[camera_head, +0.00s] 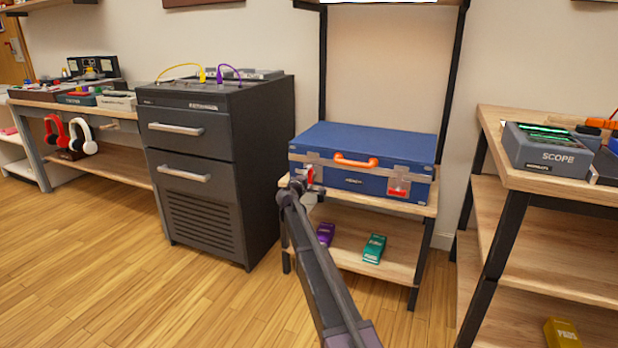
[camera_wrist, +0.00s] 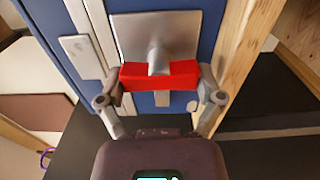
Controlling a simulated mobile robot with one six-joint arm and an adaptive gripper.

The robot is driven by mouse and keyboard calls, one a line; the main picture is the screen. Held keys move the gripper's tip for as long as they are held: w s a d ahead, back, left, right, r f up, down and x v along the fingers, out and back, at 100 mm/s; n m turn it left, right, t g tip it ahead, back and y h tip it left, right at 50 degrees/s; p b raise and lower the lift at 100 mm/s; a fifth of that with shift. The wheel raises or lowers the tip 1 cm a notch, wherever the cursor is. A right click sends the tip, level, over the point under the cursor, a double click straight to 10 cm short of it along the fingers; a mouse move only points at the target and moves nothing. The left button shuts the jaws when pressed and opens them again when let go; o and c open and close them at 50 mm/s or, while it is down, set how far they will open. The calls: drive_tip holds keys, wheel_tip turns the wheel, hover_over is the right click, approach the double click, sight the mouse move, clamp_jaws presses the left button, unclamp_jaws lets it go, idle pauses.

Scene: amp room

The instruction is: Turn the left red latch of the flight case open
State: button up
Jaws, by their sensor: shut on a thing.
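The blue flight case (camera_head: 380,144) lies on the upper board of a small wooden shelf stand, with an orange handle on its front. The left red latch (camera_head: 310,176) is mostly hidden behind my gripper (camera_head: 300,182) in the head view. In the wrist view the left red latch (camera_wrist: 178,73) is a red bar on a grey metal plate (camera_wrist: 150,35), and my gripper (camera_wrist: 160,84) is shut on it, one finger at each end. The bar lies across the wrist picture. The right red latch (camera_head: 398,192) is on the case's front, clear of my gripper.
A dark drawer cabinet (camera_head: 200,165) stands left of the shelf stand. A purple box (camera_head: 325,234) and a green box (camera_head: 374,248) lie on the lower board. A wooden bench with a scope (camera_head: 550,150) stands at the right. The floor at the front left is clear.

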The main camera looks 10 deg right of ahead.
idle(0.3)
drive_tip(key=o, duration=0.9)
drive_tip(key=shift+c, duration=0.2)
drive_tip(key=shift+s+a, duration=0.1)
drive_tip(key=v, duration=1.1)
drive_tip(key=shift+s+a, duration=0.2)
drive_tip(key=shift+s, duration=0.15)
